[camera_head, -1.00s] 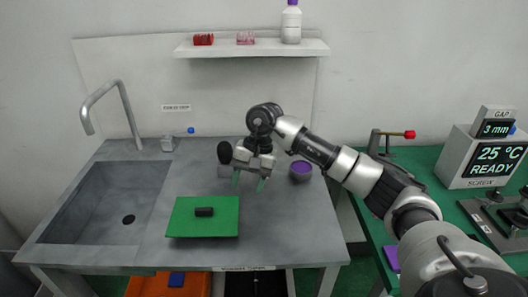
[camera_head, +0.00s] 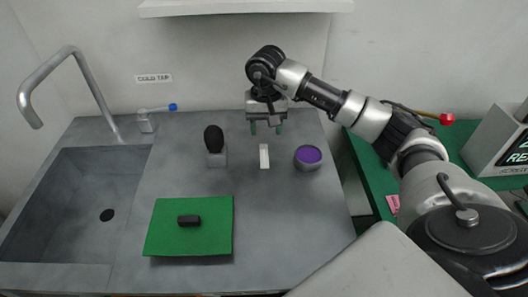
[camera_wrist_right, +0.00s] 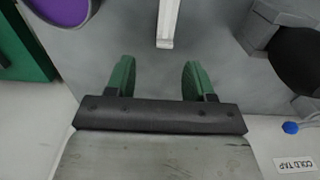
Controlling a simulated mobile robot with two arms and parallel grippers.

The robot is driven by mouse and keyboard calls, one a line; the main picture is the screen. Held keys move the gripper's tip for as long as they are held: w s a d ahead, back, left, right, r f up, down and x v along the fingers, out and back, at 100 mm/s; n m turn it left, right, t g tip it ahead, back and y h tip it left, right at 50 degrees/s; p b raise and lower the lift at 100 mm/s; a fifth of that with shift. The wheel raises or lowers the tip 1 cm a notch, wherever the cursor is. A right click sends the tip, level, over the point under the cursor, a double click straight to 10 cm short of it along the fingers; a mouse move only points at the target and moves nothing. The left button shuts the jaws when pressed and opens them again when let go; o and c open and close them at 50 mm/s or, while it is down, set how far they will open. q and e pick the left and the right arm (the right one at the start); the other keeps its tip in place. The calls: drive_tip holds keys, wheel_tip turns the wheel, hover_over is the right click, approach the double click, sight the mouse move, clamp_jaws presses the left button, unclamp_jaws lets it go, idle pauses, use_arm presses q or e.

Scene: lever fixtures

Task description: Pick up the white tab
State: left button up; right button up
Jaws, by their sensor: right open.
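The white tab (camera_head: 264,156) is a small pale upright strip on the grey counter, between a grey block with a black knob and a purple-topped round thing. It also shows in the right wrist view (camera_wrist_right: 168,22) at the top centre, ahead of the fingers. My right gripper (camera_head: 266,128) is open and empty, behind the tab in the head view. Its green fingertips (camera_wrist_right: 156,78) are apart, with bare counter between them, and do not touch the tab. My left gripper is not in view.
The black-knobbed block (camera_head: 215,152) stands left of the tab and the purple-topped round thing (camera_head: 308,157) right. A green mat (camera_head: 165,235) with a dark block (camera_head: 189,220) lies in front. The sink (camera_head: 70,200) is at left. A shelf (camera_head: 245,8) hangs above.

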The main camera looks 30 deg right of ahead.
sight(264, 144)
drive_tip(key=f, duration=0.3)
drive_tip(key=f+p, duration=0.1)
drive_tip(key=shift+a+f, duration=0.2)
drive_tip(key=shift+a, duration=0.15)
drive_tip(key=shift+w+d+f, duration=0.1)
drive_tip(key=shift+f, duration=0.4)
clamp_jaws()
